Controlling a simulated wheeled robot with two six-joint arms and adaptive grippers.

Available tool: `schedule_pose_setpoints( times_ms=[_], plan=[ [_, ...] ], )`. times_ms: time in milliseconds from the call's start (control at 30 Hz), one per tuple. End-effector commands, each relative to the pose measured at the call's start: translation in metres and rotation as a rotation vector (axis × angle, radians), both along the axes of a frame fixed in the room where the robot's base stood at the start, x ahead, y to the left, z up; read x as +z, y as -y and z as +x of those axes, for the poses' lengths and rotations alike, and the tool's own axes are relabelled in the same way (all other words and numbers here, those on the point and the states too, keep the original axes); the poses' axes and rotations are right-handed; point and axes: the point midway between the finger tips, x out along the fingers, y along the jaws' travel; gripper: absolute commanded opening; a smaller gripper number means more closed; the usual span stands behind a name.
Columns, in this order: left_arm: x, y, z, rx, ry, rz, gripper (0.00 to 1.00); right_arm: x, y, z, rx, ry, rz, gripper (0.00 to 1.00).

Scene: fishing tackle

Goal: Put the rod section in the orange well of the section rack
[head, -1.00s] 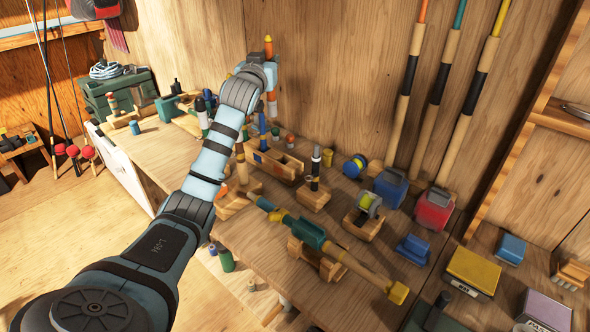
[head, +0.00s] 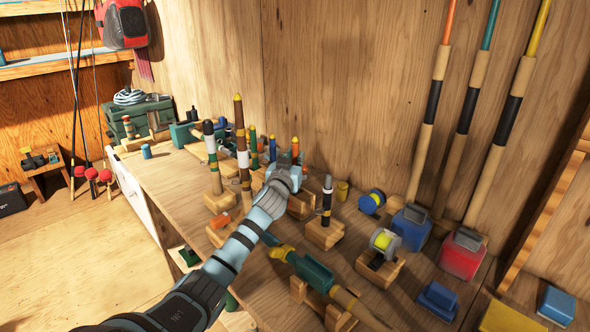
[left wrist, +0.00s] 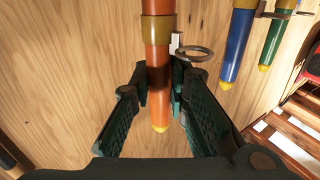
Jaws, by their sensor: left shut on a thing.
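The orange rod section (left wrist: 157,80) has ochre bands, a metal ring and a yellow tip, and runs between the jaws in the left wrist view. My left gripper (head: 290,168) is shut on it and holds it roughly upright at the section rack; its tip (head: 295,146) shows above the jaws in the head view. The wooden section rack (head: 301,207) is mostly hidden behind my gripper and wrist. Its orange well and the rod's lower end are hidden. A blue section (left wrist: 237,45) and a green section (left wrist: 276,42) stand beside the held one. My right gripper is not in view.
Tall banded floats (head: 242,150) stand left of my gripper. A black-and-white float in a wooden block (head: 325,234) stands close on the right. A reel on a stand (head: 383,244) and a teal-handled rod on supports (head: 312,272) lie nearer the front right.

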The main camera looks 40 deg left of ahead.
Motion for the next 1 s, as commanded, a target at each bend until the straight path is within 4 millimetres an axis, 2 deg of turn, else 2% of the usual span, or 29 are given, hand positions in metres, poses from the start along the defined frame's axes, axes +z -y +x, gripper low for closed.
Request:
schedule_pose_setpoints(
  times_ms=[33,100,433,467,567,900,1000],
  plan=[
    [-0.0146,-0.0002,-0.0001,0.001,-0.002,-0.001,0.0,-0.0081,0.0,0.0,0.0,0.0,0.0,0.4],
    [-0.0208,-0.0001,-0.0001,0.0,0.0,0.0,0.0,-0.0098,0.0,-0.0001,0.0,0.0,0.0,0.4],
    [-0.0227,-0.0003,-0.0001,0.0,0.001,0.0,0.0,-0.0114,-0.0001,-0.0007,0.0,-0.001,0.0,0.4],
    [-0.0219,-0.0003,-0.0001,0.0,0.0,0.0,0.2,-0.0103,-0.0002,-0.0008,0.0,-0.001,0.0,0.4],
    [-0.0214,-0.0003,-0.0001,0.0,0.0,0.0,0.35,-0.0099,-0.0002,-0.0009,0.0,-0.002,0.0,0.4],
    [-0.018,-0.0003,-0.0001,0.0,0.0,0.0,0.35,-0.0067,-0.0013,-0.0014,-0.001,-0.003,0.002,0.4],
    [-0.0195,0.0034,-0.0079,0.0,-0.001,0.003,0.35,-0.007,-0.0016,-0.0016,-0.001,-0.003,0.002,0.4]
  ],
)
